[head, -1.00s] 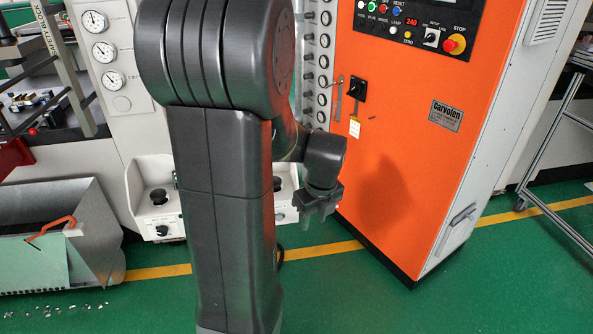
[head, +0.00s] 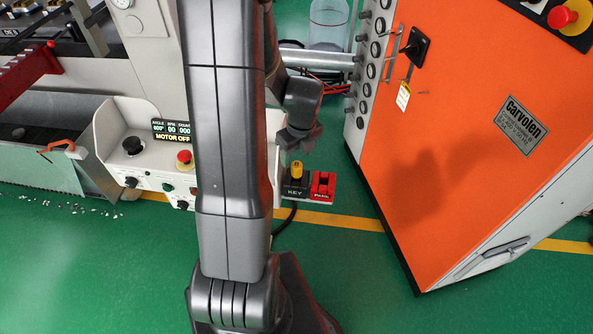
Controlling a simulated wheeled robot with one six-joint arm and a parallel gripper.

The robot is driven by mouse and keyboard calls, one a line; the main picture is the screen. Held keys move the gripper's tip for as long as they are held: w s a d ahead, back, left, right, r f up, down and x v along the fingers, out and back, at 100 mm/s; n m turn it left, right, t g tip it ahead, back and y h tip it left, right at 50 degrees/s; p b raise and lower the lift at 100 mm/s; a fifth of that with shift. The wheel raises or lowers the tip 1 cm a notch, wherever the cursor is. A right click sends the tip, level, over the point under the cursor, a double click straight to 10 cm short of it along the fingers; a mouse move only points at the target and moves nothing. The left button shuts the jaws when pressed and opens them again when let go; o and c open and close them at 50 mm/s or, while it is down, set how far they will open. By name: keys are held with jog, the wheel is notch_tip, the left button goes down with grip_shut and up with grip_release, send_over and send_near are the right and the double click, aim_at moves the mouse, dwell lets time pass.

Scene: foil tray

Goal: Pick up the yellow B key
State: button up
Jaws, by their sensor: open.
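The yellow key (head: 296,171) stands upright in a black holder marked KEY (head: 296,189), just right of my arm's upright link in the head view. A dark letter shows on its top, too small to read surely. My gripper (head: 301,148) hangs just above the key in the picture, pointing down. It is open and empty. The key appears apart from the fingers, though I cannot judge the depth between them well. Part of the holder's left side is close behind my arm.
A red block (head: 323,185) sits right beside the key holder. The white control box (head: 130,150) with knobs and a MOTOR OFF display is partly hidden by my arm. The orange cabinet (head: 480,150) stands on the right. Green floor (head: 350,270) is open in front.

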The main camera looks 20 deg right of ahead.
aim_at(297, 164)
jog(key=shift+d+f+p, duration=0.1)
jog(key=shift+f+p, duration=0.25)
jog(key=shift+f, duration=2.3)
jog(key=shift+c, duration=0.5)
jog(key=c, duration=1)
